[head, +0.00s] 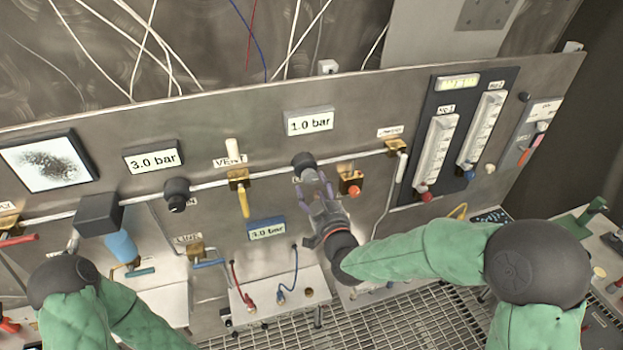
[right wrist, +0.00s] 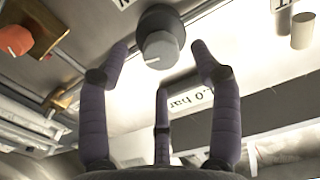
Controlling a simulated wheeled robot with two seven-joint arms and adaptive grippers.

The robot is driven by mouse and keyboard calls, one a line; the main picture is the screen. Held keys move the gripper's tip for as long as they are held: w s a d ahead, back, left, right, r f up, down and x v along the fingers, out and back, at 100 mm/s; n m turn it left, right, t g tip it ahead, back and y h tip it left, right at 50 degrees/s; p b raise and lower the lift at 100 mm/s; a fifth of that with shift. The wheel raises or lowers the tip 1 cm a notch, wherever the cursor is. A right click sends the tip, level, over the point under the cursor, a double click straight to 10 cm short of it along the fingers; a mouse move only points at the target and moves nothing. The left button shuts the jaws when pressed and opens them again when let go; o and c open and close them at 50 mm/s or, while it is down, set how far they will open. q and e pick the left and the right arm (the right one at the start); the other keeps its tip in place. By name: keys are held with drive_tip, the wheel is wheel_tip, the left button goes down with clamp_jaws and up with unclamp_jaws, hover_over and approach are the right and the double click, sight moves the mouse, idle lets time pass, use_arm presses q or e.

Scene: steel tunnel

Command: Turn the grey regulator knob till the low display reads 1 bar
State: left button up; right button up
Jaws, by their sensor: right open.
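The grey regulator knob (head: 303,161) sits on the pipe of the steel panel, below a display (head: 309,121) reading 1.0 bar. In the right wrist view the knob (right wrist: 160,45) has a pale grey face with a white mark. My right gripper (head: 313,185) is open just in front of the knob. In the right wrist view its fingers (right wrist: 160,66) spread to either side and below the knob, with visible gaps and no clear contact. Part of the knob's lower side is hidden by the fingers in the head view.
Another display (head: 152,157) reads 3.0 bar, above a black knob (head: 177,194). A blue-framed display (head: 266,229) sits lower, its first digit unclear. A brass valve with a red-orange knob (head: 354,190) is close right of my gripper. A yellow-handled valve (head: 242,190) is left.

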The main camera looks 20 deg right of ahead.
sight(311, 181)
drive_tip(key=shift+w+p, duration=0.3)
drive_tip(key=shift+w, duration=1.55)
drive_tip(key=shift+f, duration=0.1)
drive_tip(key=c, duration=1.1)
